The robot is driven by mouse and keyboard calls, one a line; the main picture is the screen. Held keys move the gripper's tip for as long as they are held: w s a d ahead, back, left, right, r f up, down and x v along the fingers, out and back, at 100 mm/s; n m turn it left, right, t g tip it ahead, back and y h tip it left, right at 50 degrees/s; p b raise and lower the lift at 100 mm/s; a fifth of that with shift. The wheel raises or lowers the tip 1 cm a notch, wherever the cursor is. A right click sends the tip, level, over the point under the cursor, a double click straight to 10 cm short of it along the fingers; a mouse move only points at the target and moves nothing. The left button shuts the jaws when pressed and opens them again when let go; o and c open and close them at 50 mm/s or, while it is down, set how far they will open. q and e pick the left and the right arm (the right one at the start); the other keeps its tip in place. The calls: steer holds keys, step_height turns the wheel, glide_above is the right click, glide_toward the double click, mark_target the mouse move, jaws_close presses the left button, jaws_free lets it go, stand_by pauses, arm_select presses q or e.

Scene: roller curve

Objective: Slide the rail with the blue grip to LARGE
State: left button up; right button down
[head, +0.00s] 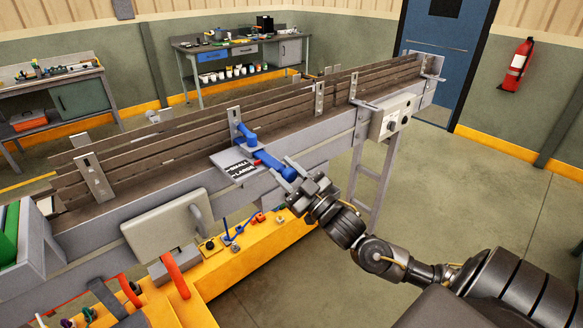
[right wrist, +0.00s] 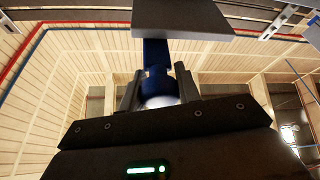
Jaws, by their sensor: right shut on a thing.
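The blue grip (head: 289,174) sits at the near end of a blue bar (head: 267,159) that reaches over the conveyor's near side to an upright bracket (head: 235,124). My right gripper (head: 292,177) is shut on the blue grip. In the right wrist view the grip (right wrist: 158,88) is between the two fingers (right wrist: 158,92). A plate marked SMALL and LARGE (head: 237,165) lies beside the bar, with a small red pointer (head: 257,162) at its right edge. The guide rail (head: 200,140) runs along the conveyor. My left gripper is not in view.
The conveyor (head: 140,205) runs from lower left to upper right. A control box (head: 394,117) is on its near side. A yellow bench (head: 240,250) with small parts stands below, beside a grey panel (head: 168,222). Open floor is at right.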

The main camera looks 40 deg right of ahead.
steer(key=c, duration=1.3)
jaws_free()
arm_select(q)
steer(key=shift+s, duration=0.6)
arm_select(e)
steer(key=o, duration=0.3)
steer(key=shift+s, duration=0.15)
steer(key=shift+s+f+b, duration=0.3)
steer(key=shift+f, duration=0.05)
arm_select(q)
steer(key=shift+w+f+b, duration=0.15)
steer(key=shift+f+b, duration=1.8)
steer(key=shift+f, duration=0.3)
arm_select(e)
steer(key=v, duration=1)
steer(key=shift+r, duration=0.2)
